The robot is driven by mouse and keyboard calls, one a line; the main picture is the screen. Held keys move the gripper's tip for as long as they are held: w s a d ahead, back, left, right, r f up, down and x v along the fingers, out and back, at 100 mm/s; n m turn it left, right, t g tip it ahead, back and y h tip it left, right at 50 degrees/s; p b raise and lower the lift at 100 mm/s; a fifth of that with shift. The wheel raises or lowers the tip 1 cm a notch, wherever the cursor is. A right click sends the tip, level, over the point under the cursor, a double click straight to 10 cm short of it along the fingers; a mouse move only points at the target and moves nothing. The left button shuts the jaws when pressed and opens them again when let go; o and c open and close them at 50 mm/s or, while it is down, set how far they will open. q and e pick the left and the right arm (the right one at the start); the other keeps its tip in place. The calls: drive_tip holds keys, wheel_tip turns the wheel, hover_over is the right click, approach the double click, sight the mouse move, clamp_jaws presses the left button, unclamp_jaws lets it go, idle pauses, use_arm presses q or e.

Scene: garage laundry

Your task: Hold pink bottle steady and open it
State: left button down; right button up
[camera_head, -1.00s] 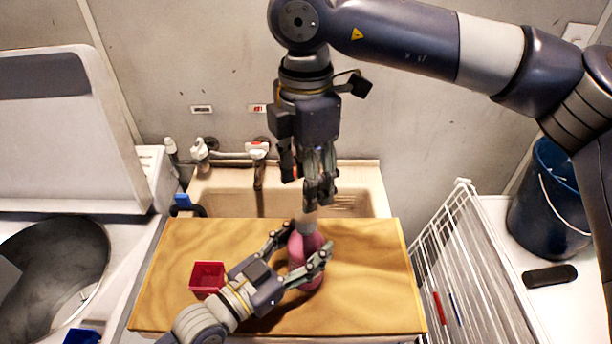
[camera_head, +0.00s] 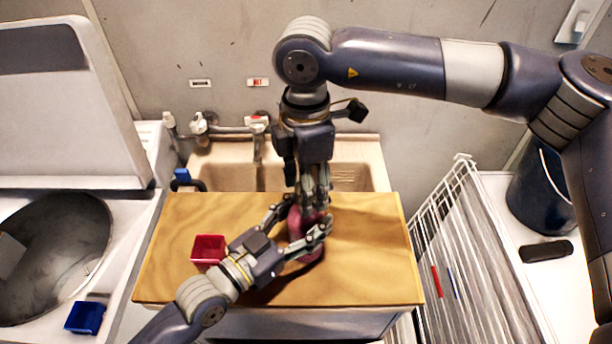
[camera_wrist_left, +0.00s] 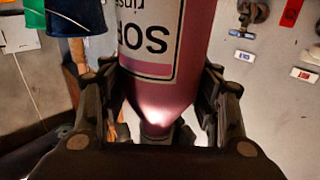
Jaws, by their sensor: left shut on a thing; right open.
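The pink bottle (camera_head: 295,225) stands on the wooden board. My left gripper (camera_head: 307,224) is shut around its body from the front left. In the left wrist view the bottle (camera_wrist_left: 165,85) fills the middle, with a pale printed label, and lies between the two fingers of the left gripper (camera_wrist_left: 160,100). My right gripper (camera_head: 315,206) points straight down from above, its open fingers at the bottle's top. These fingers hide the cap and neck, so I cannot tell whether they touch the cap.
A red box (camera_head: 208,250) sits on the wooden board (camera_head: 370,270) left of the bottle. Behind is a sink (camera_head: 233,178) with taps. A white wire rack (camera_head: 440,235) stands at the right. The board's right part is clear.

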drive_tip(key=shift+c, duration=0.5)
drive_tip(key=c, duration=1)
drive_tip(key=shift+c, duration=0.2)
